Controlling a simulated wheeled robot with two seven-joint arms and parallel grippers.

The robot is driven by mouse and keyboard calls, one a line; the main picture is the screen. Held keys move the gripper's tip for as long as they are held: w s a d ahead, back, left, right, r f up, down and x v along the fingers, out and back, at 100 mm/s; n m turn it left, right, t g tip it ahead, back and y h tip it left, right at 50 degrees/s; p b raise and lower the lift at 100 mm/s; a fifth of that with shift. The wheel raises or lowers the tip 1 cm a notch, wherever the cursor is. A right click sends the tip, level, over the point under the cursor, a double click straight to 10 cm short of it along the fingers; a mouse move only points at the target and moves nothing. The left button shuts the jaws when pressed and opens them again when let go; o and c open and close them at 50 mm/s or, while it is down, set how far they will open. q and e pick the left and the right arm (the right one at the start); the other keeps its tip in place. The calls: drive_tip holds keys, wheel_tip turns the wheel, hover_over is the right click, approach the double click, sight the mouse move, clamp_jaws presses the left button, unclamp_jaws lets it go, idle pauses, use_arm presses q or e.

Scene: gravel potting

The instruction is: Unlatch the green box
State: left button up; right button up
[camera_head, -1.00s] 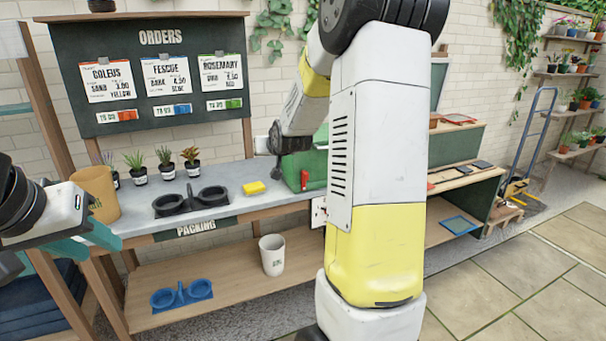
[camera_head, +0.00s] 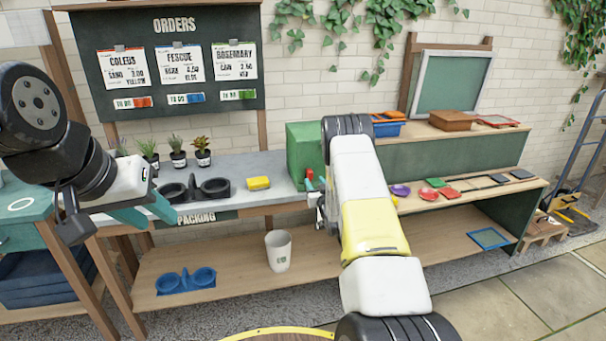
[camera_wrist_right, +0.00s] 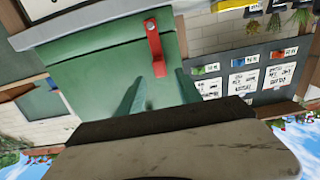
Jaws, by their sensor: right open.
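The green box (camera_head: 303,150) stands at the right end of the grey bench top, partly hidden by my right arm. Its red latch (camera_head: 309,180) is on the front face. In the right wrist view, the green box (camera_wrist_right: 100,70) fills the top, and the red latch (camera_wrist_right: 154,48) shows as a bar on it. My right gripper (camera_wrist_right: 155,84) is open, with one teal finger on each side of the latch's lower end. I cannot tell whether they touch it. My left gripper (camera_head: 150,212) is over the bench's left end, away from the box; its jaw opening is unclear.
A yellow sponge (camera_head: 258,183), a black double holder (camera_head: 195,189) and several potted plants stand left of the box. A white pot (camera_head: 278,250) and a blue double holder (camera_head: 186,281) are on the lower shelf. Coloured pieces (camera_head: 448,193) lie on the right-hand bench.

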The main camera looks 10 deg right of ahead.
sight(311, 175)
drive_tip(key=shift+w, duration=2.8)
drive_tip(key=shift+a, duration=0.1)
clamp_jaws()
